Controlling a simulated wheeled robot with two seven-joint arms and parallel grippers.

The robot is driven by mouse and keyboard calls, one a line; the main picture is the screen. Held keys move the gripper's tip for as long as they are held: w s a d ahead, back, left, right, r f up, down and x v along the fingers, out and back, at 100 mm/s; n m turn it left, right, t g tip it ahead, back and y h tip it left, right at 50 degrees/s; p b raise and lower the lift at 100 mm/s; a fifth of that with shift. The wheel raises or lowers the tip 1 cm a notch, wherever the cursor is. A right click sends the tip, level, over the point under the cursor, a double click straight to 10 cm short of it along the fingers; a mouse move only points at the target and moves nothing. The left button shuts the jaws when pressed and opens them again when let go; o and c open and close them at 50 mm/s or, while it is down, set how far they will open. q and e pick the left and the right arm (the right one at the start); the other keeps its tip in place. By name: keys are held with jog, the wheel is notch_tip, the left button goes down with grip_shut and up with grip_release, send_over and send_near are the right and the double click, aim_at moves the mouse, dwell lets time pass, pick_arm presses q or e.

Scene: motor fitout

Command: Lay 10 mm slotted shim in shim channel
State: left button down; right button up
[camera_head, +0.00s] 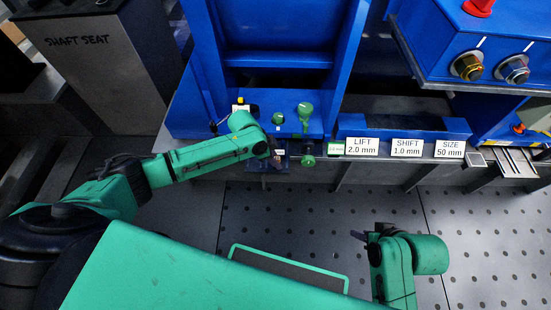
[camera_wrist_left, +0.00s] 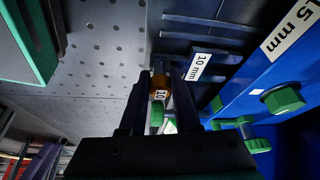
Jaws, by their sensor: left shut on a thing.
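My left gripper (camera_head: 279,160) is at the front edge of the bench, below the green knobs. In the left wrist view its two dark fingers (camera_wrist_left: 160,102) are shut on a small orange-brown piece marked 10 (camera_wrist_left: 159,82), which I take to be the 10 mm slotted shim. Its slot is hidden. Dark slotted bars (camera_wrist_left: 215,22) with a 10 mm label (camera_wrist_left: 200,66) lie just beyond the fingers. I cannot tell which part is the shim channel. My right gripper (camera_head: 372,236) hangs over the floor, away from the bench; its opening is unclear.
Green knobs (camera_head: 305,110) and blue frame posts (camera_head: 345,70) stand close behind my left gripper. Signs reading LIFT, SHIFT (camera_head: 407,148) and SIZE line the bench edge to the right. A green-rimmed dark panel (camera_head: 290,270) is low in front. Perforated floor (camera_head: 480,230) is clear at right.

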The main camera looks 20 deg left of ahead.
pick_arm(q)
jog(key=shift+f, duration=0.4)
jog(key=c, duration=0.6)
grip_release()
jog(key=shift+o, duration=0.2)
